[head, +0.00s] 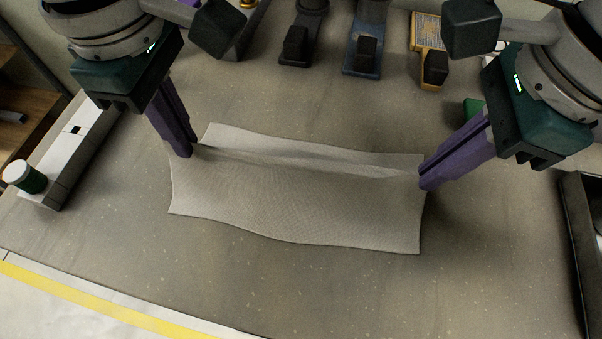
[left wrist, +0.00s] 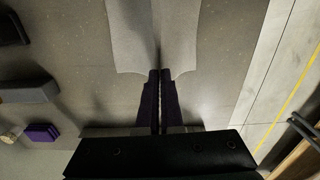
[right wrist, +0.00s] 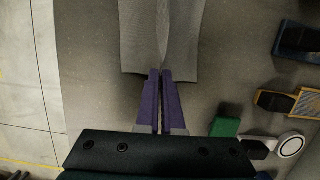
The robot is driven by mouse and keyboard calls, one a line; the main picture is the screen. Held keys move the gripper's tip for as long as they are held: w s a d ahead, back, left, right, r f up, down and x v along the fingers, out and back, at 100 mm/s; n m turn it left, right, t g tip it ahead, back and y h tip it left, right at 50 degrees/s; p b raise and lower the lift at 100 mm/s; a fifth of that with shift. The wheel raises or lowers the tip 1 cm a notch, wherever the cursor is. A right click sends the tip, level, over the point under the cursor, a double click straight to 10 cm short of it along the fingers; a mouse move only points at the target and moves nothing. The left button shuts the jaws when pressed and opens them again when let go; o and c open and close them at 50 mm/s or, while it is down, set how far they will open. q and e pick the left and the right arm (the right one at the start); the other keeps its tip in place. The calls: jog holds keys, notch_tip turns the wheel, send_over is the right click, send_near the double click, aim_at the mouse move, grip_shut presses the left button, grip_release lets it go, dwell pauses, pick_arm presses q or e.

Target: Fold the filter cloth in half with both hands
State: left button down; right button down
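The pale grey, finely woven filter cloth (head: 300,200) lies spread on the grey worktop, with a raised ridge running across it between my two grippers. A broad flap lies in front of the ridge and a narrower strip (head: 235,135) shows behind it. My left gripper (head: 186,153) is shut on the cloth at the left end of the ridge. My right gripper (head: 425,185) is shut on it at the right end. Both wrist views show closed fingertips, left (left wrist: 160,73) and right (right wrist: 160,73), with cloth spreading to both sides of a central crease. The cloth's underside is hidden.
Several tools or clamps, including a blue one (head: 366,45) and a yellow one (head: 428,45), stand along the back. A white rail (head: 75,150) and a green-and-white jar (head: 25,177) are at left. A dark tray (head: 582,235) is at right. The front worktop is clear.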

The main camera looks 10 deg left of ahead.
notch_tip(320, 180, up, 9)
jog(key=a+h+p, duration=0.1)
jog(key=h+p, duration=0.1)
jog(key=p, duration=0.6)
jog(key=shift+r+h, duration=0.15)
jog(key=shift+h, duration=0.15)
jog(key=shift+w+a, duration=0.1)
jog(key=shift+w, duration=0.05)
